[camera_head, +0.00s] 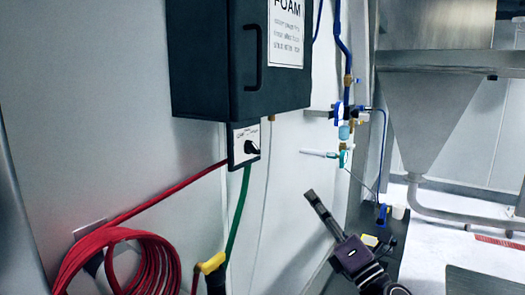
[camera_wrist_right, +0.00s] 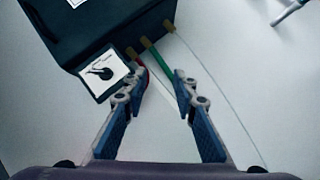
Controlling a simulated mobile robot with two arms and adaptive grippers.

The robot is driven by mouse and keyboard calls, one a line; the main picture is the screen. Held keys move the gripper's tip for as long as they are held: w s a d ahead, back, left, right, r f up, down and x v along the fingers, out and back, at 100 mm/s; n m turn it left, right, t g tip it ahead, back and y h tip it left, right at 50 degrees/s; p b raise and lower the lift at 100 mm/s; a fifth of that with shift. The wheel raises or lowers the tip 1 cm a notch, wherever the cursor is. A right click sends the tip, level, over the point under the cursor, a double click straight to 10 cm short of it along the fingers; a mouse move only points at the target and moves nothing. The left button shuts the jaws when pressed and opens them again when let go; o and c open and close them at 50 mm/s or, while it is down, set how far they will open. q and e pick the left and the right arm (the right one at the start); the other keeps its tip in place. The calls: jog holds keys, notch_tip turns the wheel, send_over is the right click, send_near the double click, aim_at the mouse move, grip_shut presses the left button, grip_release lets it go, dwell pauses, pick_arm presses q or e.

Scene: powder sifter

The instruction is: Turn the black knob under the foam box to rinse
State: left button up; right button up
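The black knob (camera_head: 252,148) sits on a small white plate (camera_head: 238,157) under the black foam box (camera_head: 205,60). In the right wrist view the knob (camera_wrist_right: 104,73) is left of my fingers, on its white plate (camera_wrist_right: 92,82) below the box (camera_wrist_right: 115,30). The plate's lettering is too small to read. My right gripper (camera_head: 312,195) is lower and to the right of the knob in the head view, apart from it. The wrist view shows its two fingers (camera_wrist_right: 157,76) spread with nothing held between them. My left gripper is not in view.
A red hose coil (camera_head: 120,262) hangs at lower left, its line running up to the plate. A green hose (camera_head: 238,215) drops below the plate near a yellow-and-black handle (camera_head: 212,264). Blue pipes and valves (camera_head: 345,110) and a steel hopper (camera_head: 425,115) stand at right.

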jog(key=s+a+r+n+g+y, duration=0.2)
jog(key=a+r+n+g+y, duration=0.35)
jog(key=n, duration=0.45)
jog(key=n+g+h, duration=0.2)
jog(key=n+g, duration=0.3)
jog(key=n, duration=0.9)
send_near(257, 149)
jog(key=p+x, duration=0.1)
jog(key=x, duration=0.2)
jog(key=p+x, duration=0.2)
jog(key=x, duration=0.2)
jog(key=shift+w+a+r, duration=0.1)
jog(key=shift+a+r, duration=0.1)
jog(key=shift+a, duration=0.05)
jog(key=shift+w+a+f+p, duration=0.15)
jog(key=shift+w+a+p, duration=0.1)
jog(key=shift+a+p, duration=0.15)
grip_shut()
